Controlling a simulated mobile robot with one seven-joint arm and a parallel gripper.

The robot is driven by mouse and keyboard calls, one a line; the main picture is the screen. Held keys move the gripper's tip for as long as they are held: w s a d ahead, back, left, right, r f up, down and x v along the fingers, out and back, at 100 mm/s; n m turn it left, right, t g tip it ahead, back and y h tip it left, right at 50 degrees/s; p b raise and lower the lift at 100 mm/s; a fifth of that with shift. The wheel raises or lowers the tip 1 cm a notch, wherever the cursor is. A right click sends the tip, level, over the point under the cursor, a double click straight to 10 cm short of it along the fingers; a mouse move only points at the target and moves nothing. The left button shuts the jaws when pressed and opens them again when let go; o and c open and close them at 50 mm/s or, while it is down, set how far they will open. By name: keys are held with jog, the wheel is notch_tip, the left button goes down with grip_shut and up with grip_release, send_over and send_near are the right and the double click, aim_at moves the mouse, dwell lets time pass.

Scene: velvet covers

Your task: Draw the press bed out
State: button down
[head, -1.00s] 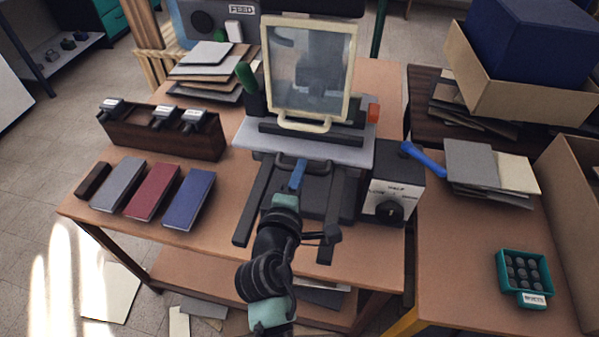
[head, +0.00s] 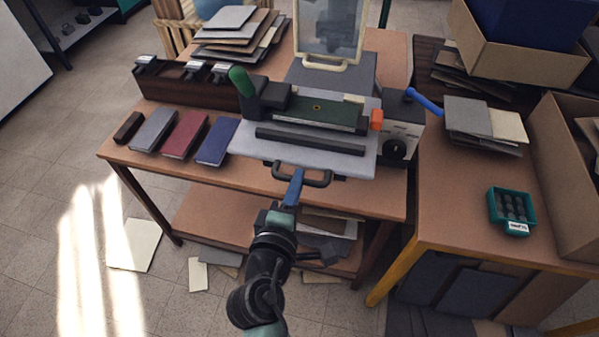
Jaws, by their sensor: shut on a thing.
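The press bed (head: 283,143) is a light grey plate at the front of the table. It is drawn out toward me, clear of the raised guard (head: 328,32), and covers the dark rails. It carries a dark green cover piece (head: 316,114) behind a black bar (head: 310,141). A green-knobbed clamp (head: 242,84) stands at its left and an orange block (head: 376,120) at its right. My gripper (head: 295,180) is shut on the black bed handle (head: 316,180) at the bed's front edge. The blue fingers hide part of the handle.
Grey, red and blue books (head: 216,142) lie left of the bed. A wooden tool rack (head: 183,92) stands behind them. A dial box (head: 401,135) with a blue lever (head: 424,101) is close on the right. Open floor (head: 60,200) lies to the left.

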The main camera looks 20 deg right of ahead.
jog(key=shift+s+a+f, duration=0.1)
jog(key=shift+s+a, duration=0.15)
jog(key=shift+s, duration=0.05)
jog(key=c, duration=0.8)
grip_release()
jog(key=shift+s, duration=0.1)
jog(key=shift+c, duration=0.2)
jog(key=shift+a, duration=0.1)
jog(key=v, duration=1.3)
jog(key=shift+b, duration=0.3)
